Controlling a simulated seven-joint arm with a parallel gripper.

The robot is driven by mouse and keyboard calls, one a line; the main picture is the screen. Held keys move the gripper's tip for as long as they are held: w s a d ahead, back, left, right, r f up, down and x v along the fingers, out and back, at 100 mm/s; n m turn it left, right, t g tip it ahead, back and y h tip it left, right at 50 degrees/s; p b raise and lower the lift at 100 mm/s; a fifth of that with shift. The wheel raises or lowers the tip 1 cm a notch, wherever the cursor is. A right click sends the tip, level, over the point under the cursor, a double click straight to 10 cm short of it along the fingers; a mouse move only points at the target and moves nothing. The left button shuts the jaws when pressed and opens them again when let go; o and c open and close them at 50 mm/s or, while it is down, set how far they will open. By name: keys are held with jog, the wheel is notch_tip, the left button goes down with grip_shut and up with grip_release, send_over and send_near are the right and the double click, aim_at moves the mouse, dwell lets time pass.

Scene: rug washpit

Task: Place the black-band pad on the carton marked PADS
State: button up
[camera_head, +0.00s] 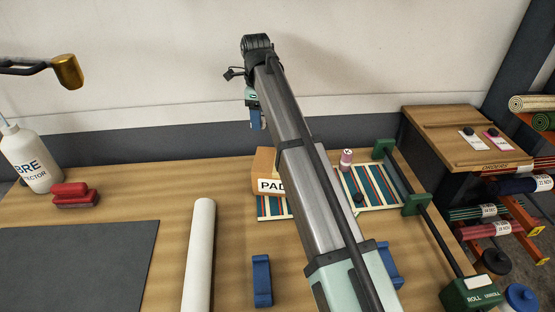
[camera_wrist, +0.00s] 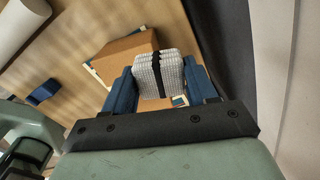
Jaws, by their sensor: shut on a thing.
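The black-band pad (camera_wrist: 148,80) is a pale, ribbed block with a dark strip around it. My gripper (camera_wrist: 158,72) is shut on it, with a blue finger on each side. In the head view my gripper (camera_head: 257,116) is at the far end of my arm, near the back wall, and the pad is not discernible there. The brown carton (camera_head: 264,163) stands on the table below, its PADS label partly hidden by my arm. In the wrist view the carton (camera_wrist: 122,46) shows behind and beside the pad. I cannot tell whether they touch.
A striped rug (camera_head: 375,187) lies under and beside the carton, with a pink labelled spool (camera_head: 346,159) by it. A white roll (camera_head: 199,250), a blue block (camera_head: 262,281), a red brush (camera_head: 73,195) and a dark mat (camera_head: 75,265) occupy the table.

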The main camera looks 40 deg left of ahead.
jog(key=shift+s+d+r+n, duration=1.15)
jog(key=shift+d+n, duration=0.65)
jog(key=shift+d, duration=3.25)
jog(key=shift+f, duration=4.55)
jog(key=shift+f, duration=0.1)
jog(key=o, duration=1)
notch_tip(320, 180, up, 12)
jog(key=shift+r, duration=0.1)
jog(key=shift+w, duration=0.1)
